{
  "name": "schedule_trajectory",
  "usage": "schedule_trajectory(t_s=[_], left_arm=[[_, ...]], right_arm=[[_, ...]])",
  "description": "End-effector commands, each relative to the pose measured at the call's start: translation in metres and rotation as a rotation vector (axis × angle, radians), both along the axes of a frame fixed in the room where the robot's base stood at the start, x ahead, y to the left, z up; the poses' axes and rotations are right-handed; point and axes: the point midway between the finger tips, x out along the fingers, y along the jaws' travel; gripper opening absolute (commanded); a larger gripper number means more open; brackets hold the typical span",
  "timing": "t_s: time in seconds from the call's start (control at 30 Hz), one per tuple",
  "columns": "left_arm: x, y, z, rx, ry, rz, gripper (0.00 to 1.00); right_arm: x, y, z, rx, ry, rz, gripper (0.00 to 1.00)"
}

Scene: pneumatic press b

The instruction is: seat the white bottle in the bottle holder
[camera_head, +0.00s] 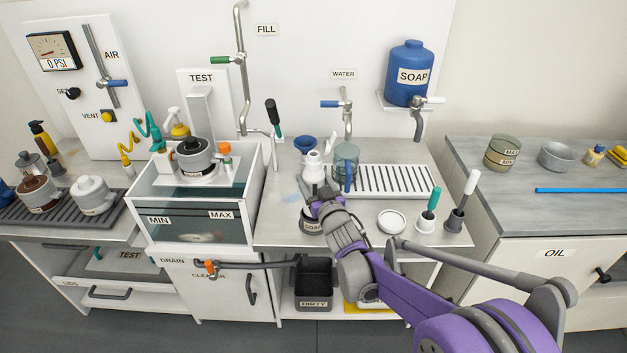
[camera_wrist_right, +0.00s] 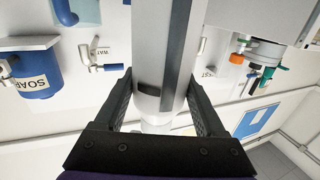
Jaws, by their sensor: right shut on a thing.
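The white bottle (camera_head: 313,166) is upright on or just above the steel counter, left of the slotted drain rack; I cannot tell if it touches the counter. My right gripper (camera_head: 318,192) reaches it from the front and is shut on it, hiding its lower part. In the right wrist view, a pale cylindrical body (camera_wrist_right: 155,75) fills the space between the two black fingers of my right gripper (camera_wrist_right: 160,98). I cannot pick out the bottle holder with certainty; it may be hidden behind the gripper. My left gripper is not in view.
A blue funnel (camera_head: 306,144) and a clear teal cylinder (camera_head: 346,156) stand close to the bottle. A dark SOAP container (camera_head: 311,227) is just below the gripper. The slotted drain rack (camera_head: 405,182) lies right. A glass-fronted tank (camera_head: 192,228) stands left.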

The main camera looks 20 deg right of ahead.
Motion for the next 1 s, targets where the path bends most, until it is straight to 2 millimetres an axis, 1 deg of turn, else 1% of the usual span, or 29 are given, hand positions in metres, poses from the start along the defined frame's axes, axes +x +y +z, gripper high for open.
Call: schedule_trajectory(t_s=[0.27, 1.0], left_arm=[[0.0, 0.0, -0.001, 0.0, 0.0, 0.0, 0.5], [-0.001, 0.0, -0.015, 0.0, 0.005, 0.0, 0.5]], right_arm=[[0.0, 0.0, -0.001, 0.0, 0.0, 0.0, 0.02], [0.0, 0.0, -0.019, 0.0, -0.001, 0.0, 0.02]])
